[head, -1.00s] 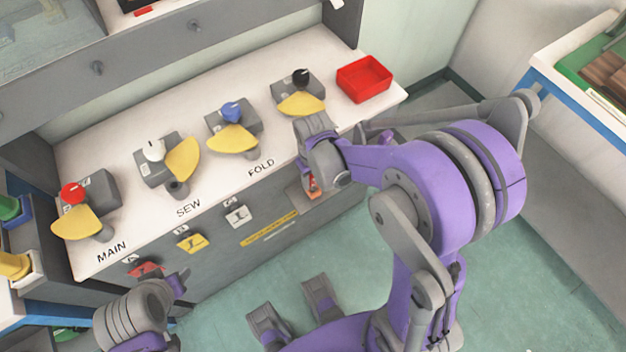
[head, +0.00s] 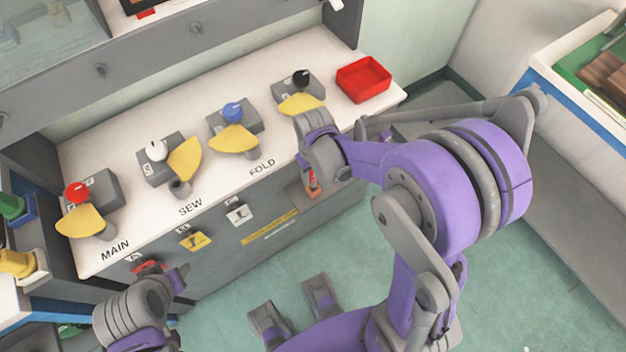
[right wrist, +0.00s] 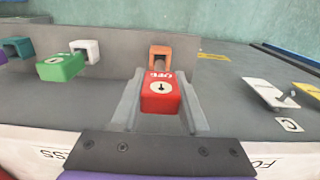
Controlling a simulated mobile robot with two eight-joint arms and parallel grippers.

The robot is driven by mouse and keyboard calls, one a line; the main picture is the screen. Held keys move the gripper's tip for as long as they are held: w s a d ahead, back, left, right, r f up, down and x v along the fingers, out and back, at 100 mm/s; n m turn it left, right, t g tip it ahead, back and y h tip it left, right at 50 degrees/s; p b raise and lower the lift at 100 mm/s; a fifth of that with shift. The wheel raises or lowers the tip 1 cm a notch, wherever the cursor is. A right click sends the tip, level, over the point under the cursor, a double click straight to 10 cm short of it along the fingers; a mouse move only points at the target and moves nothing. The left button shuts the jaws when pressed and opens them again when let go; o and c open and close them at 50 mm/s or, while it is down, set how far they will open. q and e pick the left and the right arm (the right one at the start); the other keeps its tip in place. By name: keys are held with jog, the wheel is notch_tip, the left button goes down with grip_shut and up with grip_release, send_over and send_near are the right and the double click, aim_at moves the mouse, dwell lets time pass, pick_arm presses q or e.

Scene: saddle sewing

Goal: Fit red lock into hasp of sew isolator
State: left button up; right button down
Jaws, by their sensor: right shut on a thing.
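The sew isolator (head: 168,160) is a grey box with a white knob and a yellow flap, on the white bench top behind the label SEW. I cannot make out its hasp clearly. My right gripper (head: 313,178) is at the bench's front face, right of FOLD, well away from the sew isolator. It is shut on the red lock (right wrist: 160,92), which sits between its two grey fingers in the right wrist view. An orange shackle (right wrist: 160,53) shows behind the lock's body. My left gripper (head: 178,281) is at the lower left, below the bench edge; its jaws are unclear.
Similar isolators with red (head: 76,192), blue (head: 232,112) and black (head: 300,78) knobs stand along the bench. A red tray (head: 364,79) is at its right end. A green lock (right wrist: 60,67) is beside the red lock. Tags hang on the bench front.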

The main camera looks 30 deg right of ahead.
jog(key=shift+r+p, duration=1.3)
jog(key=shift+r, duration=0.65)
